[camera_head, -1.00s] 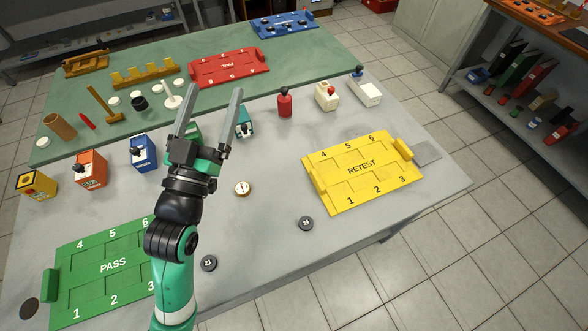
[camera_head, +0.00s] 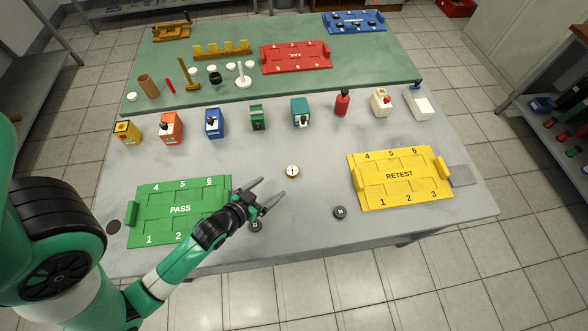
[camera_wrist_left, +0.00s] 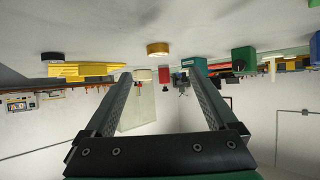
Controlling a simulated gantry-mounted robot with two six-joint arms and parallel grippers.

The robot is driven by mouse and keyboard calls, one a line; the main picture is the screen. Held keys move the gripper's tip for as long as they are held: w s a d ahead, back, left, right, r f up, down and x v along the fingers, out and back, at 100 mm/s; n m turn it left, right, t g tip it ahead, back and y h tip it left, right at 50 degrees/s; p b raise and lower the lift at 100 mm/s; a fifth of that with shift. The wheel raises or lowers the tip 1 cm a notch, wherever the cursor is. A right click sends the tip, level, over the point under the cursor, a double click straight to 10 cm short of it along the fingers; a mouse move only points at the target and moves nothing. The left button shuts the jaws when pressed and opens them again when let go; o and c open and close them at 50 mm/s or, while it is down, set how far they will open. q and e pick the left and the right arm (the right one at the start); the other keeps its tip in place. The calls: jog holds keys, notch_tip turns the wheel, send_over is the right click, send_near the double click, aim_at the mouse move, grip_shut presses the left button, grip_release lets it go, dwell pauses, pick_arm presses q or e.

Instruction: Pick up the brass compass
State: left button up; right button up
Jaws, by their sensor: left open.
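The brass compass (camera_head: 292,171) is a small round disc with a white face, lying on the bare grey table between the green PASS tray and the yellow RETEST tray. It also shows in the left wrist view as a gold disc (camera_wrist_left: 158,49), upper middle in an upside-down picture. My left gripper (camera_head: 270,189) is open and empty, near the PASS tray's right side, its fingers pointing toward the compass but apart from it. My right gripper is not in view.
A dark disc (camera_head: 255,226) lies just beside my left gripper, another dark disc (camera_head: 340,212) farther right. The PASS tray (camera_head: 180,210) is left, the RETEST tray (camera_head: 399,174) right. A row of coloured devices (camera_head: 257,117) stands behind. Table around the compass is clear.

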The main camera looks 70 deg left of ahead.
aim_at(291, 172)
pick_arm(q)
jog(key=b+x, duration=0.1)
jog(key=x, duration=0.4)
jog(key=shift+w+b, duration=0.1)
jog(key=shift+b, duration=0.3)
jog(key=shift+w+a+f, duration=0.15)
jog(key=shift+w+a, duration=0.05)
jog(key=shift+w, duration=0.2)
jog(key=b+x, duration=0.2)
jog(key=x, duration=0.3)
jog(key=shift+w, duration=0.2)
jog(key=shift+d, duration=0.1)
jog(key=shift+s, duration=0.1)
jog(key=shift+c, duration=0.2)
grip_shut()
